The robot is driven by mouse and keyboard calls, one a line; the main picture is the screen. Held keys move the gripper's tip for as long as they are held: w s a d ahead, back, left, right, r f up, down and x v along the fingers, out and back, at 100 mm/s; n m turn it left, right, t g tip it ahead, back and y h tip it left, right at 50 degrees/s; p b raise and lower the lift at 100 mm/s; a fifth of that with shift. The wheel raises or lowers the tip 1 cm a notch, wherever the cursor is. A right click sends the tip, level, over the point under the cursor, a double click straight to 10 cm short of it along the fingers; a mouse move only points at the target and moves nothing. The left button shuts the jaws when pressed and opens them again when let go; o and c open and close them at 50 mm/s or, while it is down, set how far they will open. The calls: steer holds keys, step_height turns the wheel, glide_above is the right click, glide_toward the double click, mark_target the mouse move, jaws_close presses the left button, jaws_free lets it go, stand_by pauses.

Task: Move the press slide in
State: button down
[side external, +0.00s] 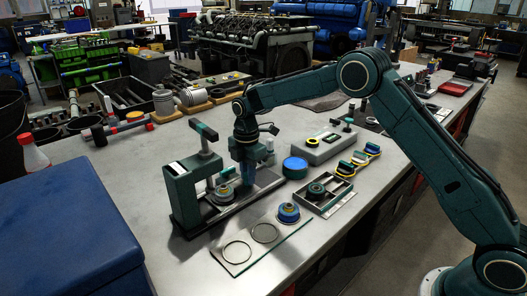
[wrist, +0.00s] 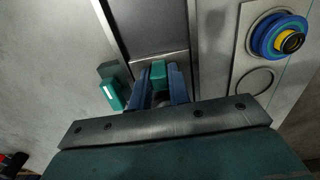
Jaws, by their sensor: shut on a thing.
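The press (side external: 180,197) is a dark green frame with a top lever, standing on the bench at the left end of a long metal base. A round stacked part (side external: 223,193) sits low beside the press frame. My gripper (side external: 247,182) points down over the base, just right of that part. In the wrist view my gripper (wrist: 160,80) has its blue fingers closed around a small green block (wrist: 158,71), which looks like the handle of the press slide. The metal slide plate (wrist: 160,57) shows just beyond it. The fingers' lower contact is hidden in the side view.
A divided tray (side external: 334,197), a blue puck (side external: 295,167) and a grey box (side external: 318,148) stand to the right. A blue case (side external: 65,235) fills the left foreground.

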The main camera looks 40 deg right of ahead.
steer(key=shift+a+r, duration=0.1)
steer(key=shift+a, duration=1.9)
steer(key=c, duration=1.4)
jaws_free()
steer(key=shift+o, duration=0.2)
steer(key=shift+d, duration=0.1)
steer(key=shift+r, duration=2.65)
steer(key=shift+r, duration=0.1)
steer(key=shift+r, duration=1.9)
steer(key=shift+r, duration=0.1)
